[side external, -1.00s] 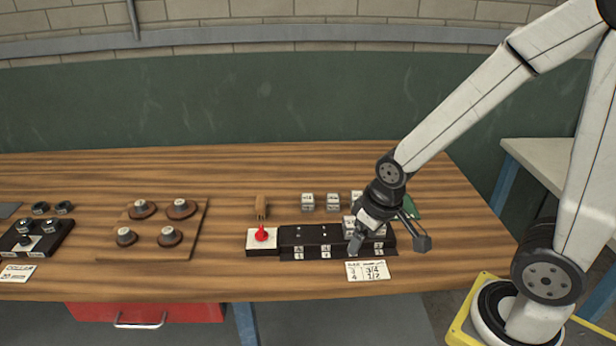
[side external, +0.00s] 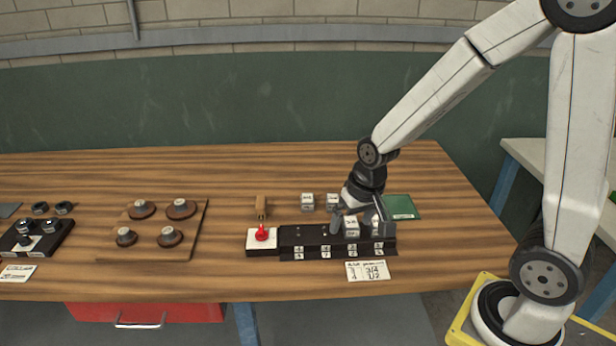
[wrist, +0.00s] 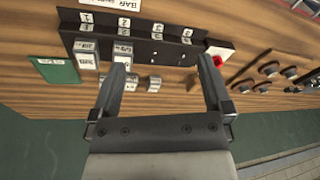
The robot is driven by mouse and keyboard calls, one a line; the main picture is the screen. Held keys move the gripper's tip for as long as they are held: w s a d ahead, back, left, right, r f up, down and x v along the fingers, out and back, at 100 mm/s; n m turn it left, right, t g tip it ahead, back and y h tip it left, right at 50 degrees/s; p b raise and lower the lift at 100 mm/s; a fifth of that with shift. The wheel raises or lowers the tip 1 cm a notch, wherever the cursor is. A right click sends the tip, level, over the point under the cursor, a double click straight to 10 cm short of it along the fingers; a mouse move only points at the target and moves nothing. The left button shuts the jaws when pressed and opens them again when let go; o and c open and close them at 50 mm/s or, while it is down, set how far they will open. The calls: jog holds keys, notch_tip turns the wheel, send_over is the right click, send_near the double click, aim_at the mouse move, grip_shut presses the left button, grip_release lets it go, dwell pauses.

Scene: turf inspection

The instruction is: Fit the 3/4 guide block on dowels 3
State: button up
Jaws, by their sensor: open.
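The black dowel base (side external: 310,251) lies on the table with a row of number labels. Two marked silver blocks sit on it, one at label 1 (wrist: 86,55) and one at label 2 (wrist: 123,50). Places 3 and 4 show bare dowels (wrist: 155,55). I cannot read which is the 3/4 guide block. My gripper (wrist: 162,62) is open above the base, its fingers apart with nothing held. My wrist may hide another loose block.
A red knob on a white pad (side external: 262,236) is at the base's left end. A paper card (side external: 368,271) lies in front, a green card (side external: 401,207) behind right. A wooden board with round knobs (side external: 157,247) stands left.

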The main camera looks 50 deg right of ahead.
jog(key=w+d+f+m, duration=0.1)
jog(key=w+d+m, duration=0.4)
jog(key=w+m, duration=0.1)
jog(key=m+t+y, duration=0.1)
jog(key=m+y, duration=0.2)
jog(key=m, duration=1.4)
send_over(333, 198)
jog(key=s+d, duration=0.2)
notch_tip(333, 198, down, 7)
jog(key=shift+x, duration=1.2)
jog(key=shift+a+f, duration=0.1)
jog(key=shift+a, duration=0.05)
jog(key=shift+x, duration=2.5)
jog(key=shift+s, duration=0.1)
jog(key=c, duration=1.1)
